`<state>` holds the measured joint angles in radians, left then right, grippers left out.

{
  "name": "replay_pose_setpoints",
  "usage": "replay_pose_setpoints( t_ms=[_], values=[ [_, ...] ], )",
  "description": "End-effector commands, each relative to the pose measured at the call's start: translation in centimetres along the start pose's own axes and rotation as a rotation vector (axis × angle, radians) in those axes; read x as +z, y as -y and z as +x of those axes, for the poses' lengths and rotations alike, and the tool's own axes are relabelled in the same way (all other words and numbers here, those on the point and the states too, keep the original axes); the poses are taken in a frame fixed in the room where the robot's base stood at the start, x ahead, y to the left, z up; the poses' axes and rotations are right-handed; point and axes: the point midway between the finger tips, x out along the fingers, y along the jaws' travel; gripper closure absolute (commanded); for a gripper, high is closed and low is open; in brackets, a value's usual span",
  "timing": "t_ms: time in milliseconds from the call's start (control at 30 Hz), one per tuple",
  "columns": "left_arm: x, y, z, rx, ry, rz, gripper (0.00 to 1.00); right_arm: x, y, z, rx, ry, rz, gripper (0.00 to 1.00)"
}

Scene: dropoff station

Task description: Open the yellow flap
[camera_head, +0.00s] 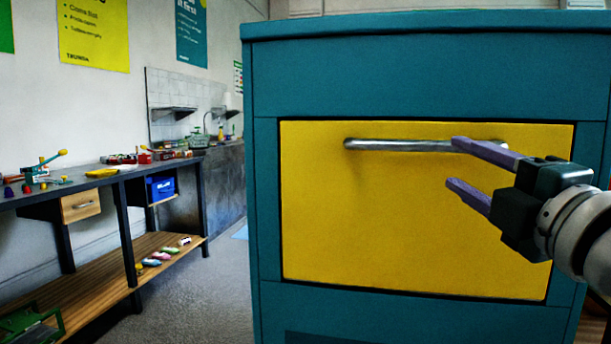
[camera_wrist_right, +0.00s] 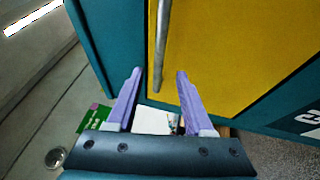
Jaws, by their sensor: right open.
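The yellow flap (camera_head: 400,220) sits flat in the front of a teal cabinet (camera_head: 420,70) and looks shut. A silver bar handle (camera_head: 400,145) runs level along its upper part. My right gripper (camera_head: 453,163) is open and empty in front of the flap's right half. In the head view its upper finger covers part of the handle's right side. In the right wrist view the handle (camera_wrist_right: 162,45) lines up between the two fingertips (camera_wrist_right: 158,74) of the gripper. I see no clear contact and cannot tell the gap in depth. My left gripper is not in view.
A dark workbench (camera_head: 70,193) with tools and a yellow item stands at the left, with a wooden lower shelf (camera_head: 95,285). A blue bin (camera_head: 160,188) sits under it. The grey floor (camera_head: 205,300) between bench and cabinet is clear.

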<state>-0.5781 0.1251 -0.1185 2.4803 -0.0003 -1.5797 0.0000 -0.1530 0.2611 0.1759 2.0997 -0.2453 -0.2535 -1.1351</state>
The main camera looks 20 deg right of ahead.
Motion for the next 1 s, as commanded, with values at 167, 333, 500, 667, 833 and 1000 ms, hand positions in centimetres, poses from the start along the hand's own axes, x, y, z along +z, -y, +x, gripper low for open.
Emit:
replay_pose_setpoints(
  t_ms=[167,333,500,667,833,1000],
  values=[
    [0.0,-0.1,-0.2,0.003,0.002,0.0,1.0,0.0,-0.3,2.1,0.004,0.0,0.0,0.48],
    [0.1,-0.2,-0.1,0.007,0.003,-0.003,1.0,0.0,-0.3,5.2,0.003,0.0,0.001,0.48],
    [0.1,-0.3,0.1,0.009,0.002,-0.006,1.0,0.0,-0.1,7.9,0.0,0.0,0.002,0.48],
    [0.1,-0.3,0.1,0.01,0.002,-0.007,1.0,0.0,-0.1,9.3,0.0,0.0,0.002,0.48],
    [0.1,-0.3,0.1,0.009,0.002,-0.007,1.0,0.0,-0.1,9.8,-0.001,-0.001,0.002,0.48],
    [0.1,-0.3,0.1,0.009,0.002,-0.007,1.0,0.0,-0.1,9.7,-0.001,-0.001,0.002,0.48]
  ],
)
